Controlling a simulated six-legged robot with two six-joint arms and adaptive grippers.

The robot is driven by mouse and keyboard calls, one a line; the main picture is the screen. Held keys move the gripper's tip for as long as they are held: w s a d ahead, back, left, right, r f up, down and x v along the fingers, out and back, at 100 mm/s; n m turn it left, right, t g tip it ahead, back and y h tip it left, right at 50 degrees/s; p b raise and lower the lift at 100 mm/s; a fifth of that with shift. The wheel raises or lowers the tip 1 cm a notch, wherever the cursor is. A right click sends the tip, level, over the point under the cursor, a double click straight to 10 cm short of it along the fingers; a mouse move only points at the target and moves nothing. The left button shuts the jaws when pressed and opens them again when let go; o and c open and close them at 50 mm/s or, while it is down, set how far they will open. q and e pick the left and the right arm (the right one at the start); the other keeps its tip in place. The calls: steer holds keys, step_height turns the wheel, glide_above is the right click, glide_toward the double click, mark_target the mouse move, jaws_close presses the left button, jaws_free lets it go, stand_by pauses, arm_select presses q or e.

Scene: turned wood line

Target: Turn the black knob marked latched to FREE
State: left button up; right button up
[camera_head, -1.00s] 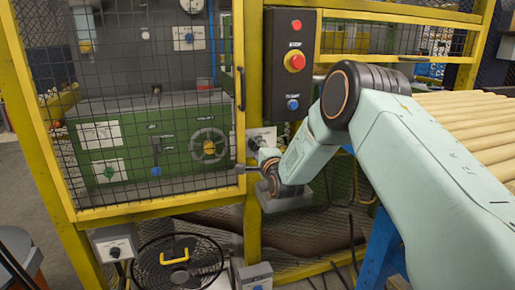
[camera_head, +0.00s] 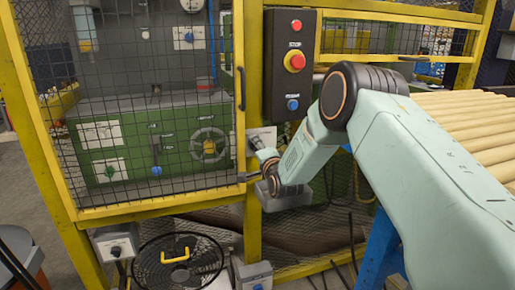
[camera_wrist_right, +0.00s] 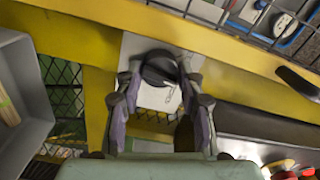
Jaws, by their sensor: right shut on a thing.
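The black knob (camera_wrist_right: 158,68) sits on a pale plate on the yellow post, seen in the right wrist view. The plate (camera_wrist_right: 150,50) shows around it; a small mark lies just below the knob, and no lettering is legible. My right gripper (camera_wrist_right: 162,82) has one finger on each side of the knob and is shut on it. In the head view, the pale plate (camera_head: 268,133) shows beside the post, while my right gripper (camera_head: 257,158) and wrist largely cover the knob. My left gripper is not in view.
A black panel (camera_head: 290,65) with red and blue buttons hangs above my wrist. A yellow-framed mesh door (camera_head: 150,203) with a black handle (camera_head: 240,88) stands left, before a green machine (camera_head: 185,140). Wooden rollers (camera_head: 470,125) lie right. A fan (camera_head: 180,265) stands below.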

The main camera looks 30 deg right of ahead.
steer(key=o, duration=1.2)
steer(key=shift+c, duration=0.2)
steer(key=v, duration=1.2)
steer(key=shift+a, duration=0.1)
